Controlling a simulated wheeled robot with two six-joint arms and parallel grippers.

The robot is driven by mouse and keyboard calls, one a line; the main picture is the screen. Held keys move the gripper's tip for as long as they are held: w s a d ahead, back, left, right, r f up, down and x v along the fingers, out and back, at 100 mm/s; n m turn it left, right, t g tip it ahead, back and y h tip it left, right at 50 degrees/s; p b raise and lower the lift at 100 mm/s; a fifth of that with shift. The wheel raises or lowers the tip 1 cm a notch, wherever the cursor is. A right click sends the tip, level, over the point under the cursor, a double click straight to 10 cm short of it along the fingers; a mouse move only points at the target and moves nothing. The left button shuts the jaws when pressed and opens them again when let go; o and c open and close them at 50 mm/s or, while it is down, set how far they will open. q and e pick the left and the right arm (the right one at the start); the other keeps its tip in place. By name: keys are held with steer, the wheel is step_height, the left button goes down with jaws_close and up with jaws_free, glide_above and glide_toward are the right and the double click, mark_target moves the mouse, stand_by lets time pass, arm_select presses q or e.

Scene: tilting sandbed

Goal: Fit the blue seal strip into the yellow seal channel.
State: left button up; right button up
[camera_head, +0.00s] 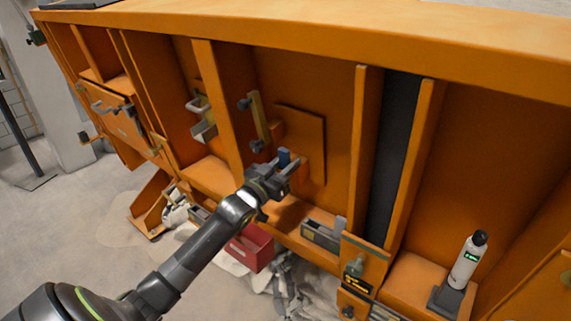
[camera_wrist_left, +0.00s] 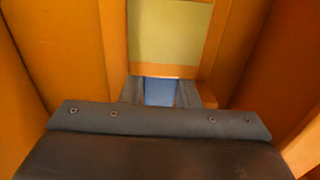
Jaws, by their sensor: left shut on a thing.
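My left gripper (camera_head: 287,163) is in front of the orange panelled wall, shut on the blue seal strip (camera_head: 284,156). The strip's short blue end shows above the jaws. In the left wrist view the blue strip (camera_wrist_left: 160,92) sits between the two grey fingers. Beyond it in that view is a pale yellow face (camera_wrist_left: 168,32) with an orange edge below it; I cannot tell whether the strip touches it. In the head view an upright yellow bar (camera_head: 259,117), which may be the seal channel, stands up and left of the gripper, apart from it. My right gripper is out of view.
An orange raised plate (camera_head: 302,140) is behind the gripper. Upright orange ribs (camera_head: 217,95) divide the wall. A red box (camera_head: 250,248) and debris lie below. A white bottle (camera_head: 468,262) stands on the right ledge.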

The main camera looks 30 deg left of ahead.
arm_select(q)
steer(key=shift+f, duration=0.35)
steer(key=o, duration=1.6)
